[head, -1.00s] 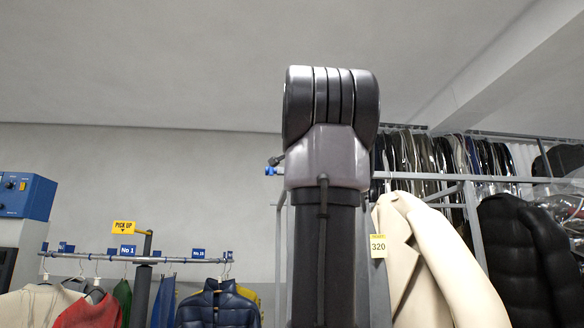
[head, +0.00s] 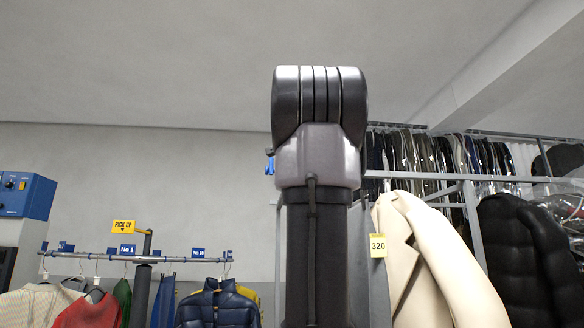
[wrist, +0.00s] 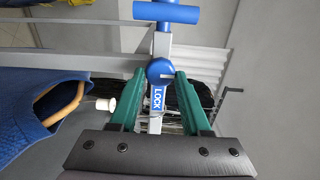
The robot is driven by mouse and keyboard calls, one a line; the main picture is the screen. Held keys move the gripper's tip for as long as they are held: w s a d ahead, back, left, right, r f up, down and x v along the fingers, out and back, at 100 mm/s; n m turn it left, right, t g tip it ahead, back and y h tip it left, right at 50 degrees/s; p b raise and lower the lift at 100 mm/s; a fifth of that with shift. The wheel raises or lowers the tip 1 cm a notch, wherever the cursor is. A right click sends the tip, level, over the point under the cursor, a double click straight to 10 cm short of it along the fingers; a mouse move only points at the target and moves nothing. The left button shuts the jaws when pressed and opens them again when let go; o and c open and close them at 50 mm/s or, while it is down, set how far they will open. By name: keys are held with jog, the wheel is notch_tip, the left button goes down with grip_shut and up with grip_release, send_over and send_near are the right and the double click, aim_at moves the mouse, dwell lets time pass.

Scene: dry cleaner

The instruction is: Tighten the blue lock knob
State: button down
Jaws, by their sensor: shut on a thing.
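The blue lock knob (wrist: 160,70) is round and sits on a light grey post in the wrist view, above a blue label reading LOCK (wrist: 158,98). My gripper (wrist: 160,74) has green fingers, one on each side of the knob, shut on it. A pale line or slot shows on the knob's right side. In the head view my arm stands in front and hides the gripper and knob. A small blue part (head: 270,165) shows at the arm's left edge; I cannot tell whether it is the knob.
A blue crossbar (wrist: 166,13) tops the post. A blue garment on a wooden hanger (wrist: 40,105) is close at left in the wrist view. In the head view a cream coat tagged 320 (head: 420,260) hangs right of my arm, and a low garment rail (head: 100,257) stands left.

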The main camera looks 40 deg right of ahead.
jog(key=shift+f, duration=0.1)
jog(key=shift+c, duration=1.9)
grip_release()
jog(key=v, duration=1.1)
jog(key=shift+d, duration=0.15)
jog(key=a+f+n+g+y, duration=0.2)
jog(key=a+f+n+y, duration=0.4)
jog(key=a+f, duration=0.7)
jog(key=a+f+n+g+y, duration=0.35)
jog(key=a+f+n, duration=0.5)
jog(key=f, duration=0.85)
jog(key=s+a+f+n+g+y, duration=0.1)
jog(key=s+a+f+n, duration=0.1)
jog(key=f, duration=0.4)
jog(key=s+a+f+n+g+y, duration=0.1)
jog(key=s+a+f+n, duration=0.2)
jog(key=s+a+f, duration=0.2)
jog(key=shift+s+f+n, duration=0.35)
jog(key=shift+s+f, duration=0.05)
jog(key=shift+f, duration=0.45)
